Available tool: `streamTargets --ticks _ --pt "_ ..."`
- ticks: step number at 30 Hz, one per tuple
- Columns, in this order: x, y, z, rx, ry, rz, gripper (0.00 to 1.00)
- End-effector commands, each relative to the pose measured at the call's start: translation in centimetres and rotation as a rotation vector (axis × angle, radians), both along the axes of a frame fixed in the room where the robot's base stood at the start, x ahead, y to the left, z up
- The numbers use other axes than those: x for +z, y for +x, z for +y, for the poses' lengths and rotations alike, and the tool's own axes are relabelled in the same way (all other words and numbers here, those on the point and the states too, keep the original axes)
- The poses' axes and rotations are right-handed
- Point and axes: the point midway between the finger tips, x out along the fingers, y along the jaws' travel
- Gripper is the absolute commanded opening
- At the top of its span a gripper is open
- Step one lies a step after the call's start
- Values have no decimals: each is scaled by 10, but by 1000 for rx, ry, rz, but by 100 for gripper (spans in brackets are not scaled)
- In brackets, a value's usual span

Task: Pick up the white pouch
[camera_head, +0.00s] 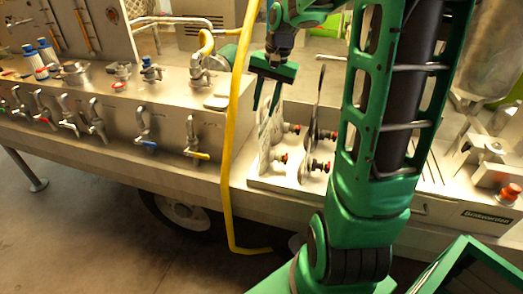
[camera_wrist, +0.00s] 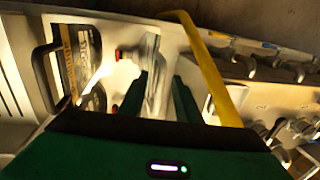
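The white pouch (camera_head: 266,136) stands on edge in the metal rack on the trailer, seen nearly edge-on in the head view. My gripper (camera_head: 265,106) points down over its upper end, with its two green fingers apart. In the wrist view, the pale pouch (camera_wrist: 156,92) shows in the gap between the fingers of my gripper (camera_wrist: 166,68). The fingers appear to be on either side of its top, with no clear contact. Its lower part is partly hidden by knobs and glare.
A darker upright pouch (camera_head: 314,112) stands just right of the white one. Red-tipped knobs (camera_head: 318,165) stick out of the rack. A yellow bar (camera_head: 231,140) rises close to my gripper's left. Several taps (camera_head: 143,125) line the panel at left.

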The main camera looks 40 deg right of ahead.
Motion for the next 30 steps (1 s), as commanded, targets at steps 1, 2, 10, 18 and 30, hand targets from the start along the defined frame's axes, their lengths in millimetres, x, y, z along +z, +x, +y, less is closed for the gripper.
streamTargets --ticks 1,2,10,18,30 --pt "-3 0 1 1 1 0 30" --pt "-4 1 1 1 0 0 30" --pt "-5 1 1 1 -1 -1 23" --pt "-5 1 1 1 0 -2 0" --pt "8 2 0 0 -3 -3 0"
